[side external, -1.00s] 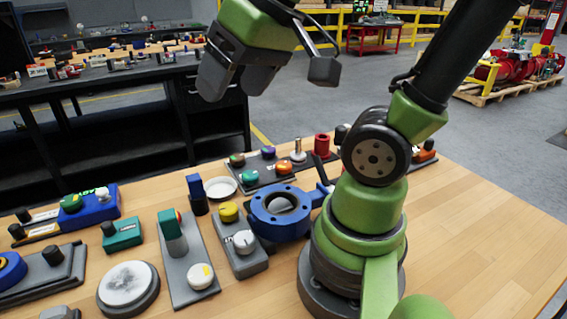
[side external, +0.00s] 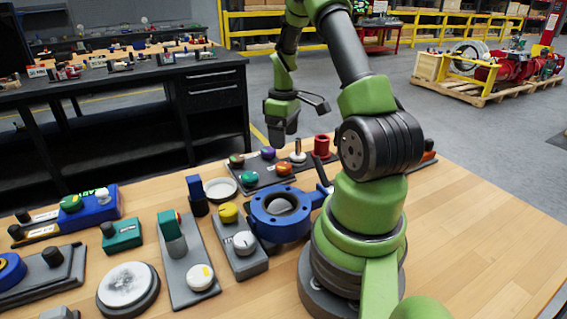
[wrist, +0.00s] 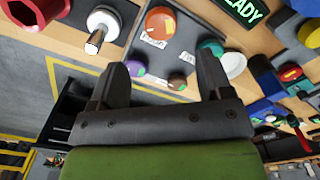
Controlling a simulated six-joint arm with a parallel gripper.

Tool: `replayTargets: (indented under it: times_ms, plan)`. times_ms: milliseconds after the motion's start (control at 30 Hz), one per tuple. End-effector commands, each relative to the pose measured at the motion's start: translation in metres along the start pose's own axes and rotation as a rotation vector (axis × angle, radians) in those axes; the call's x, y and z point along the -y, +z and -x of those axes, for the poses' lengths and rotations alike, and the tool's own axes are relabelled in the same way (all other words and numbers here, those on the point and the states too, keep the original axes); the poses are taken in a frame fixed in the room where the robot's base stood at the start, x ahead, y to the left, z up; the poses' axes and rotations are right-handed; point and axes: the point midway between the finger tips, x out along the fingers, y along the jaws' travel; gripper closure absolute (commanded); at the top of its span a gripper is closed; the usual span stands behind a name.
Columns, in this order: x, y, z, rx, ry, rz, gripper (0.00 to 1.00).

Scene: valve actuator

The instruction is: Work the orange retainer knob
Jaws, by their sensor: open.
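The orange knob (side external: 284,168) sits on a dark panel (side external: 262,181) toward the back of the wooden table. In the wrist view the orange knob (wrist: 160,22) is at the top centre, with a small label below it. My gripper (side external: 281,139) hangs above the panel's far side, fingers pointing down, apart from the knob. In the wrist view my gripper (wrist: 163,66) is open and empty, and the orange knob lies beyond the fingertips. The knob's base and any markings are too small to read.
The panel also carries a green knob (side external: 250,178), a purple knob (side external: 268,153) and a small brown one (wrist: 178,80). A silver lever (side external: 298,150) and a red cylinder (side external: 322,146) stand close by on the right. A blue valve body (side external: 280,212) is in front.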

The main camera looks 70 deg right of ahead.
Motion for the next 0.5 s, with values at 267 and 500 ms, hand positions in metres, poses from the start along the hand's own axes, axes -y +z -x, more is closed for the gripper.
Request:
replayTargets:
  times_ms: [267, 500]
  plan:
    - [0.002, 0.001, -0.053, 0.005, -0.004, -0.001, 0.28]
    - [0.001, 0.0, -0.081, 0.003, -0.001, -0.002, 0.28]
